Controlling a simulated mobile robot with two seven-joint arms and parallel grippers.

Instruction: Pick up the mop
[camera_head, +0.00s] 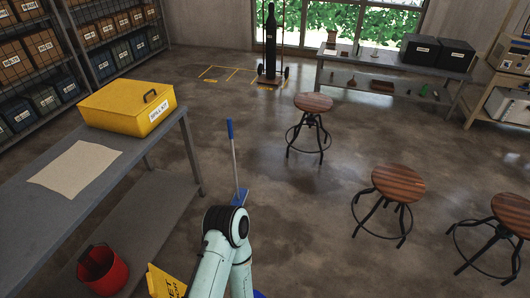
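A mop (234,165) with a pale shaft and a blue grip at its top stands nearly upright, tilted slightly, to the right of the grey table. Its blue lower end is on the floor, partly hidden behind a pale teal link of my arm. That arm rises from the bottom edge, and its black-capped joint is just in front of the mop's foot. Neither of my grippers shows, and I cannot tell which arm this is.
The grey table (37,222) carries a yellow spill kit box (112,110) and a paper sheet (75,167). A red bucket (103,272) and a yellow sign (165,283) are low at left. Wooden stools (313,103) (398,184) (513,211) stand right. The floor behind the mop is clear.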

